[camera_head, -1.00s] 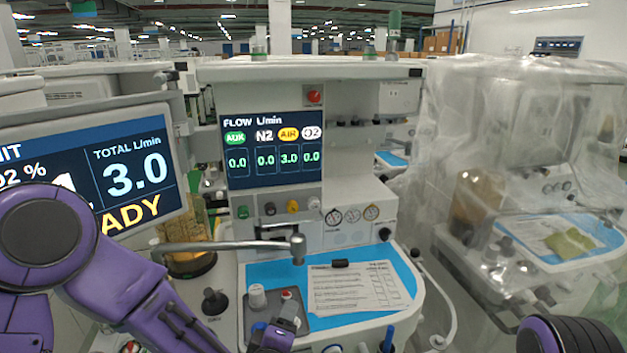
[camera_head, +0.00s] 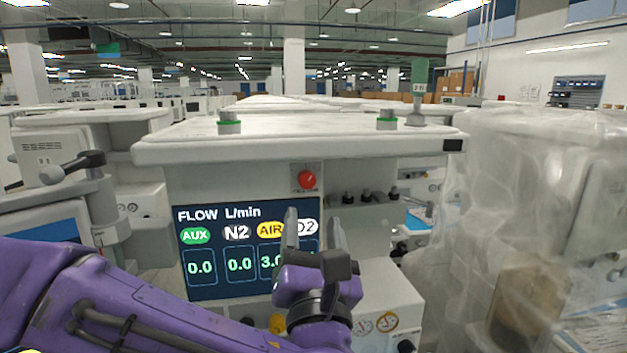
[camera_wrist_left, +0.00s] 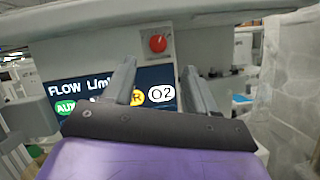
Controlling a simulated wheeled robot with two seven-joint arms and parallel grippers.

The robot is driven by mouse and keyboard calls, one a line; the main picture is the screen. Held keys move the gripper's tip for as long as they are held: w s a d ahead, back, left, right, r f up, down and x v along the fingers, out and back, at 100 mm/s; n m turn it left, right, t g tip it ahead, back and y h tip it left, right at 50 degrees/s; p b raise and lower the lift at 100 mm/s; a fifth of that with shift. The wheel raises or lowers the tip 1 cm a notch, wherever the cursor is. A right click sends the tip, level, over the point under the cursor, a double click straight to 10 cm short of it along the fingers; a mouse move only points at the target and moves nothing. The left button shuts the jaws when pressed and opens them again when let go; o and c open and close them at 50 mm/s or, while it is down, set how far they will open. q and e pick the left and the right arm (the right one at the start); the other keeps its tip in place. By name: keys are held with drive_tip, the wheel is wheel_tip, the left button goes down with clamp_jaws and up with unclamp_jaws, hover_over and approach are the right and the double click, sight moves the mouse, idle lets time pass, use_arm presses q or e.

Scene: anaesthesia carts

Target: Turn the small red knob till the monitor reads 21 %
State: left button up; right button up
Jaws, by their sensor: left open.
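A small red knob (camera_head: 307,180) sits on the upper front panel of the anaesthesia machine, right of and above the flow screen (camera_head: 205,275). It also shows in the left wrist view (camera_wrist_left: 158,43), ahead of and between the fingers. My left gripper (camera_head: 315,222) is open and empty, its fingers pointing up just below the knob and apart from it. In the left wrist view its two fingers (camera_wrist_left: 158,80) are spread. The flow screen reads AUX 0.0, N2 0.0 and AIR 3.0; the O2 value is hidden by the gripper. The percent monitor (camera_head: 45,245) shows only its edge, its reading hidden.
The machine's top shelf (camera_head: 300,140) overhangs the knob. Several dark small fittings (camera_head: 370,195) stand right of the knob. A machine under clear plastic sheeting (camera_head: 540,220) is at the right. A jointed grey arm (camera_head: 75,168) holds the monitor at the left.

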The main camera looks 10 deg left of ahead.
sight(308, 182)
use_arm(q)
drive_tip(key=p+x, duration=0.4)
drive_tip(key=x, duration=0.5)
drive_tip(key=shift+a, duration=0.15)
drive_tip(key=shift+s, duration=0.2)
use_arm(e)
wheel_tip(308, 182, up, 5)
drive_tip(key=shift+f, duration=0.1)
use_arm(q)
drive_tip(key=shift+c, duration=0.3)
drive_tip(key=c, duration=1)
drive_tip(key=n+b, duration=0.1)
drive_tip(key=b, duration=0.2)
drive_tip(key=shift+f, duration=0.4)
drive_tip(key=shift+w+r+y, duration=0.1)
drive_tip(key=shift+y, duration=0.3)
drive_tip(key=shift+r, duration=0.25)
use_arm(e)
wheel_tip(308, 182, down, 3)
drive_tip(key=shift+f, duration=0.1)
